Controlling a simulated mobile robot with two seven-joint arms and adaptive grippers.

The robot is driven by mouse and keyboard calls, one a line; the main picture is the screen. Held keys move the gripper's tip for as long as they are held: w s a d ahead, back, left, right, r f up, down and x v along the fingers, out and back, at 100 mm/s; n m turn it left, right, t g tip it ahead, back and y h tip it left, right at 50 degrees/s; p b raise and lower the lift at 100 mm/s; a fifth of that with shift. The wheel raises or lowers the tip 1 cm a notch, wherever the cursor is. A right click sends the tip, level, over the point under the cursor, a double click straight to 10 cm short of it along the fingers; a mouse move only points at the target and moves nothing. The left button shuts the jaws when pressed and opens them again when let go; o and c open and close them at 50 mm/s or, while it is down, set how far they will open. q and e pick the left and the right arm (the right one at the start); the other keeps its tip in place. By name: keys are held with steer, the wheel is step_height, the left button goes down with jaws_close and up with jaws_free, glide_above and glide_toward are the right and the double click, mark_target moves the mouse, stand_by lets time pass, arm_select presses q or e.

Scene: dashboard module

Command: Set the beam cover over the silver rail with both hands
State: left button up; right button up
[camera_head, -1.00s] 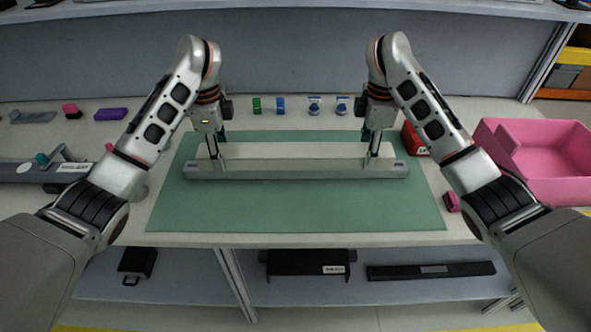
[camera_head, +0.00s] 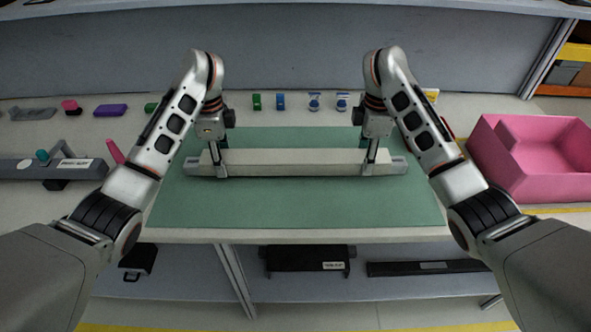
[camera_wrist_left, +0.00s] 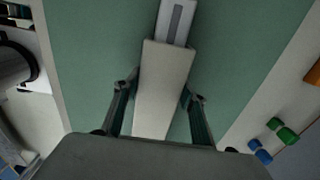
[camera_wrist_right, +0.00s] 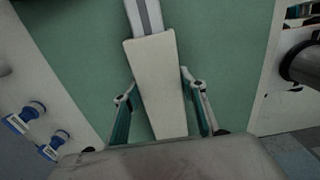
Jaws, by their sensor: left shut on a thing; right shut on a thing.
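The beam cover (camera_head: 290,162) is a long cream bar lying lengthwise along the silver rail, in line with it and hiding its middle. The rail's ends stick out at the left (camera_head: 191,170) and right (camera_head: 398,166). In the wrist views the rail shows beyond the cover's ends (camera_wrist_left: 176,22) (camera_wrist_right: 145,15). My left gripper (camera_head: 221,170) is shut on the cover near its left end. My right gripper (camera_head: 371,168) is shut on it near its right end. The cover also shows between the fingers in the left (camera_wrist_left: 163,85) and right (camera_wrist_right: 155,85) wrist views. I cannot tell whether it rests fully on the rail.
The green mat (camera_head: 290,210) is clear in front of the rail. A pink bin (camera_head: 500,170) stands at the right. Small green (camera_head: 257,102) and blue (camera_head: 281,102) parts stand behind the mat. A grey module (camera_head: 30,168) lies at the left.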

arm_select(q)
steer(key=shift+f, duration=0.25)
arm_select(e)
steer(key=shift+f, duration=0.25)
arm_select(q)
steer(key=o, duration=0.9)
steer(key=shift+f, duration=0.2)
arm_select(e)
steer(key=o, duration=0.9)
steer(key=shift+f, duration=0.2)
arm_select(q)
steer(key=o, duration=0.5)
steer(key=shift+c, duration=0.2)
arm_select(e)
steer(key=o, duration=0.5)
steer(key=shift+c, duration=0.2)
steer(key=shift+r, duration=0.1)
arm_select(q)
steer(key=shift+r, duration=0.1)
step_height(320, 180, up, 12)
steer(key=shift+f, duration=0.1)
arm_select(e)
step_height(320, 180, up, 12)
